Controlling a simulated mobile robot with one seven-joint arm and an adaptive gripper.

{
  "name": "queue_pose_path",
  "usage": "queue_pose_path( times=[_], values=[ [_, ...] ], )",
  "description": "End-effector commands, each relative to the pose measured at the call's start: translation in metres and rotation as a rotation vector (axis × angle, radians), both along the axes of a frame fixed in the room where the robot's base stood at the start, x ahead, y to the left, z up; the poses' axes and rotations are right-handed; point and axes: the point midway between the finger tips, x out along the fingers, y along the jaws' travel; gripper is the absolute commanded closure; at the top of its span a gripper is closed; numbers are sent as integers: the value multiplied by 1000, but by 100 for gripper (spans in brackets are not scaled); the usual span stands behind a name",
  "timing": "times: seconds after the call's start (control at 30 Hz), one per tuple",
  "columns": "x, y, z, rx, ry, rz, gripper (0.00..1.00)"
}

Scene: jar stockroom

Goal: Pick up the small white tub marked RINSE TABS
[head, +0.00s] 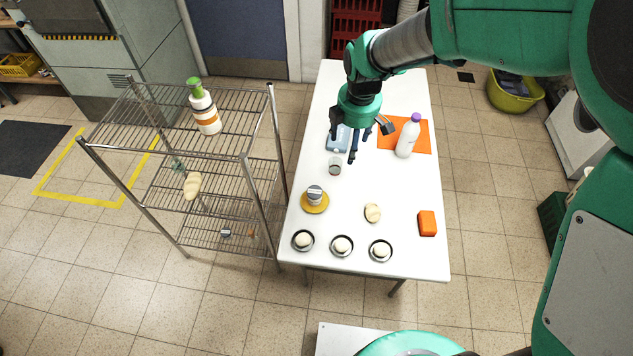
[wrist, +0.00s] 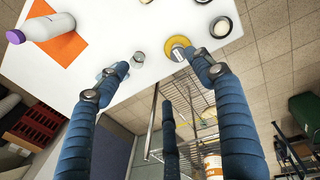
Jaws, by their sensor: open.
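No lettering can be read in either view, so I cannot say for sure which thing is the tub marked RINSE TABS. A small pale tub-like container (head: 315,194) with a dark band stands on a round yellow dish (head: 315,209) at the left of the white table. It also shows in the wrist view (wrist: 178,53), on the yellow dish (wrist: 170,42). My gripper (head: 358,141) is open and empty above the far part of the table, apart from that container. In the wrist view its blue fingers (wrist: 158,66) are spread with nothing between them.
A small clear jar (head: 335,166) stands between my gripper and the yellow dish. A white bottle with a purple cap (head: 408,136) stands at an orange mat (head: 424,131). An orange block (head: 427,223) and several round dishes occupy the near end. A wire rack (head: 181,157) stands left.

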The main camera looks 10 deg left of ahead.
Motion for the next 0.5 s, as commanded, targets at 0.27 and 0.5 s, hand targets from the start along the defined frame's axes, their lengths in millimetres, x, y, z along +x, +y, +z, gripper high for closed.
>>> queue_pose_path(
  times=[0.27,0.5],
  values=[
    [19,56,-87,-52,59,332,34],
    [22,91,-151,-79,96,567,34]
  ],
)
